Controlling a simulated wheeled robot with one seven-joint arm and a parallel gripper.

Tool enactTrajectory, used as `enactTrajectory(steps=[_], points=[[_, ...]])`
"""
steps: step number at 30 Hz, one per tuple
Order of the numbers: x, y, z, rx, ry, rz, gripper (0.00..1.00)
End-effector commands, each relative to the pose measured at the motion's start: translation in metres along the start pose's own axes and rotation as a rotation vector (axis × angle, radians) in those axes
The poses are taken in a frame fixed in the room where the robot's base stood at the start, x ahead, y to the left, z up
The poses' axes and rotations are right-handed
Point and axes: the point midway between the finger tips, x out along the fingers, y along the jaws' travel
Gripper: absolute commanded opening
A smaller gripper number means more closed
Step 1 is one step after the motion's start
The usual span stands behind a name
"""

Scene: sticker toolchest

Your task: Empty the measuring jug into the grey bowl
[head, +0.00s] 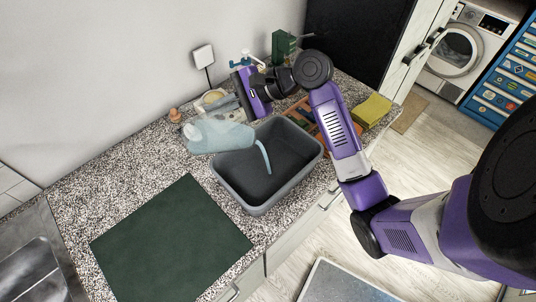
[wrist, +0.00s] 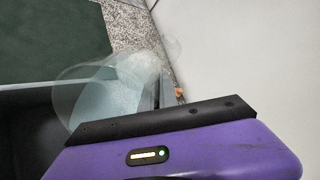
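The measuring jug (head: 215,136) is clear with pale blue contents. It is tipped on its side above the left rim of the grey bowl (head: 232,193), in the air. A pale blue stream (head: 264,157) runs from its right end down into the bowl. My gripper (head: 242,98) is behind the jug and shut on it; the fingers and the grip are partly hidden. In the wrist view the see-through jug (wrist: 112,88) lies beyond my gripper (wrist: 158,104), over the bowl's edge. How much liquid lies in the bowl is not clear.
A dark green mat (head: 170,240) lies left of the bowl, with a sink (head: 35,270) beyond. A wooden rack (head: 303,112) and a yellow block (head: 373,110) stand right of the bowl. A green box (head: 284,44) stands at the back by the wall.

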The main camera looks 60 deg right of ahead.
Motion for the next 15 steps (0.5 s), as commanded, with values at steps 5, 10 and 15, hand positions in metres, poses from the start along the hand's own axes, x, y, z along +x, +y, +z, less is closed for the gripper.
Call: enactTrajectory(steps=[5, 10, 15], points=[[-0.002, -0.0012, 0.0006, -0.001, -0.007, -0.012, 0.0], [-0.0032, -0.0016, 0.0011, -0.001, -0.013, -0.021, 0.0], [-0.0047, -0.0021, 0.0012, -0.001, -0.019, -0.031, 0.0]])
